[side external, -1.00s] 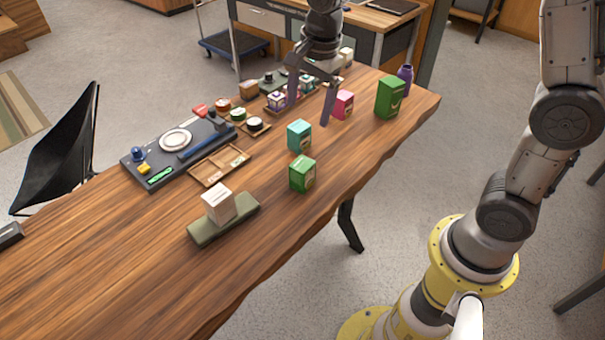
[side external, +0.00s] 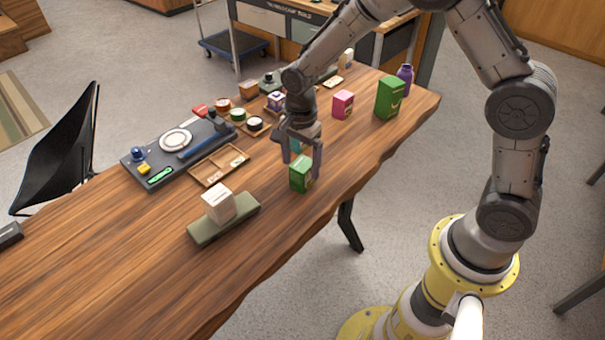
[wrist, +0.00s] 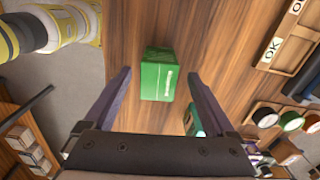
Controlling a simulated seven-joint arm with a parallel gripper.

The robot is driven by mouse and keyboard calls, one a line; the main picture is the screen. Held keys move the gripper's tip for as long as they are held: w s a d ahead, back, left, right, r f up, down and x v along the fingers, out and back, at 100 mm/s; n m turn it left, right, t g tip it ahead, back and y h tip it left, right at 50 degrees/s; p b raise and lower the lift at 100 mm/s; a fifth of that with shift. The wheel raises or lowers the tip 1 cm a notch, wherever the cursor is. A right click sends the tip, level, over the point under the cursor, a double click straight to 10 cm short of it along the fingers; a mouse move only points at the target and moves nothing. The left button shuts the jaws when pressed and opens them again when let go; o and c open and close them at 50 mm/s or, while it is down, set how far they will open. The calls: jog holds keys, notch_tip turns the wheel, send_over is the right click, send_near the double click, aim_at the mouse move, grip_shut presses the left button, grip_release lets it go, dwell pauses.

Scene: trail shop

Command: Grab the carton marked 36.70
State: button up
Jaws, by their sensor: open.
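I cannot read 36.70 on any carton. A small green carton (side external: 299,178) stands upright near the table's front edge. My gripper (side external: 301,167) is open just above it, pointing down. In the wrist view the green carton (wrist: 157,82) shows between and slightly beyond the open fingers, with no clear contact. A teal carton (side external: 296,147) is mostly hidden behind my gripper; part of it shows by a finger in the wrist view (wrist: 191,121). A pink carton (side external: 343,104), a larger green carton (side external: 387,99) and a white carton (side external: 218,204) stand apart.
The white carton is on an olive pad (side external: 238,222). A wooden divided tray (side external: 207,178) and a dark board with a plate and tools (side external: 150,186) lie to the left. Several small tins and a purple bottle (side external: 405,75) stand farther back.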

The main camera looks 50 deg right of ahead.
jog(key=f, duration=0.5)
jog(key=shift+d, duration=0.25)
jog(key=shift+c, duration=0.2)
grip_shut()
